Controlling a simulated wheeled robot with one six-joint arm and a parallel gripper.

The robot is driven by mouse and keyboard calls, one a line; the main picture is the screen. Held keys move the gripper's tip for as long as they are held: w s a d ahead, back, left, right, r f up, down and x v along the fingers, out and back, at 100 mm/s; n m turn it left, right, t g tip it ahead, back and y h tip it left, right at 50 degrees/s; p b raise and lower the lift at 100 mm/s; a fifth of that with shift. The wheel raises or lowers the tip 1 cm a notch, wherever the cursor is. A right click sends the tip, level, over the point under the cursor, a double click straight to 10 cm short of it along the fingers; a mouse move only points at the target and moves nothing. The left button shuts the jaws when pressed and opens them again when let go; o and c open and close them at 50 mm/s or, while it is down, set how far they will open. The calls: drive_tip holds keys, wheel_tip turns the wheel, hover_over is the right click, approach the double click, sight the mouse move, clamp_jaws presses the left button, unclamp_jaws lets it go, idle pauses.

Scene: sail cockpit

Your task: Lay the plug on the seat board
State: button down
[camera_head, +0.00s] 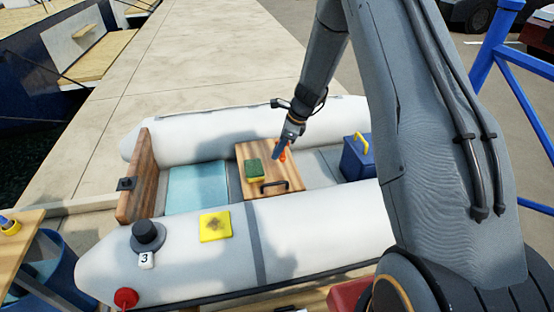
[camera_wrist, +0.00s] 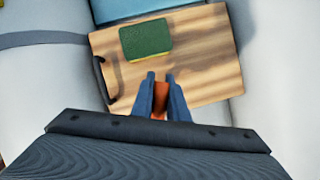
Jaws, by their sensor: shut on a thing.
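My gripper (camera_head: 279,154) is over the wooden seat board (camera_head: 291,179), fingers pointing down. In the wrist view my gripper (camera_wrist: 160,77) is shut on a small orange plug (camera_wrist: 160,97), mostly hidden between the blue fingers. The orange plug (camera_head: 284,155) also shows in the head view beside the fingertips. I cannot tell whether it touches the board. The seat board (camera_wrist: 207,60) spans the boat between its grey tubes. It carries a green and yellow sponge (camera_wrist: 146,40) and a black handle (camera_wrist: 104,80) along one edge.
Bare wood lies around the fingertips and right of the sponge. A blue box with a yellow handle (camera_head: 357,160) stands right of the board. A light blue mat (camera_head: 196,188) lies left.

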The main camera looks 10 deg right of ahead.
sight(280, 156)
drive_tip(key=shift+f, duration=2.15)
drive_tip(key=shift+f, duration=0.15)
drive_tip(key=c, duration=1.7)
unclamp_jaws()
